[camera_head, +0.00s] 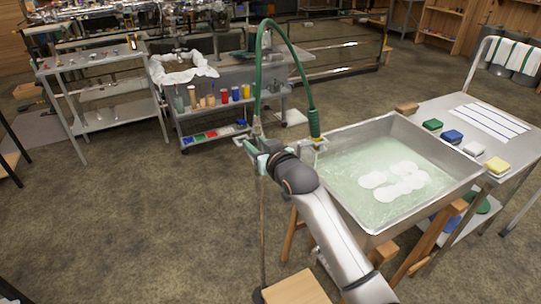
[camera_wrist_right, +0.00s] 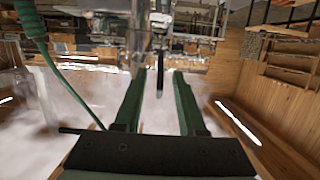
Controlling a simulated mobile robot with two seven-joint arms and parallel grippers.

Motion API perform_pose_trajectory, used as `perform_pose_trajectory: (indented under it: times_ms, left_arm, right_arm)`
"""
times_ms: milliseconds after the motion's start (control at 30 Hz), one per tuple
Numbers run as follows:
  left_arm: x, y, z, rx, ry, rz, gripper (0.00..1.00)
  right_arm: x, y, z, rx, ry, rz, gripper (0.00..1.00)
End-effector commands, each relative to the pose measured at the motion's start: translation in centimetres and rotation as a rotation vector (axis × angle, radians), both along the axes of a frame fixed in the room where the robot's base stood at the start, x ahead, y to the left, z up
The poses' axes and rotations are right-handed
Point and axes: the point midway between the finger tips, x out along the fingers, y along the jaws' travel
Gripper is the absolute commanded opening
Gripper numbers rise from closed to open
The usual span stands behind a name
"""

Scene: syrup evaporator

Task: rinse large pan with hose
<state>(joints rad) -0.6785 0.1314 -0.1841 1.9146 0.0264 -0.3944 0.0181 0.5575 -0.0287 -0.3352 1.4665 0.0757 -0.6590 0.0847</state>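The large pan (camera_head: 352,218) is a wide metal tray on wooden legs, right of centre in the head view. It holds pale green liquid with several white foam patches. The green hose (camera_head: 275,27) arches up from the top of a thin upright stand and hangs down to a green nozzle (camera_head: 314,124) at the pan's back-left corner. It also shows at left in the right wrist view (camera_wrist_right: 62,75). My right gripper (camera_head: 252,147) is beside the stand's upper part, left of the pan. Its two green fingers are apart in the wrist view (camera_wrist_right: 160,85). My left gripper is out of view.
A steel table (camera_head: 440,115) with coloured sponges and a striped cloth stands right of the pan. A cart (camera_head: 215,110) with bottles and cups is behind. A grey shelf cart (camera_head: 100,65) stands at left.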

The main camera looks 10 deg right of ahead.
Motion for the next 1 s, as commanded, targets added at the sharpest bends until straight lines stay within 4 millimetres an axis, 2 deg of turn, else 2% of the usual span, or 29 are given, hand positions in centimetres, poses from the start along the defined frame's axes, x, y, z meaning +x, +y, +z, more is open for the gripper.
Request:
perform_pose_trajectory:
  times_ms: [400,600,800,1000]
  left_arm:
    - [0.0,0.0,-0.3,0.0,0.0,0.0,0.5]
    - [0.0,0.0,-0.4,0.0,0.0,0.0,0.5]
    - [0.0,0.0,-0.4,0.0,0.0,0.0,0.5]
    - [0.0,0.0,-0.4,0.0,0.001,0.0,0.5]
  right_arm:
    - [-6.1,-2.0,1.4,0.0,0.0,-0.001,0.4]
    - [-8.4,-2.7,2.0,0.001,0.0,0.0,0.4]
    - [-9.4,-3.1,2.2,0.001,0.001,0.0,0.4]
    - [-9.5,-3.1,2.3,0.001,0.001,0.0,0.4]
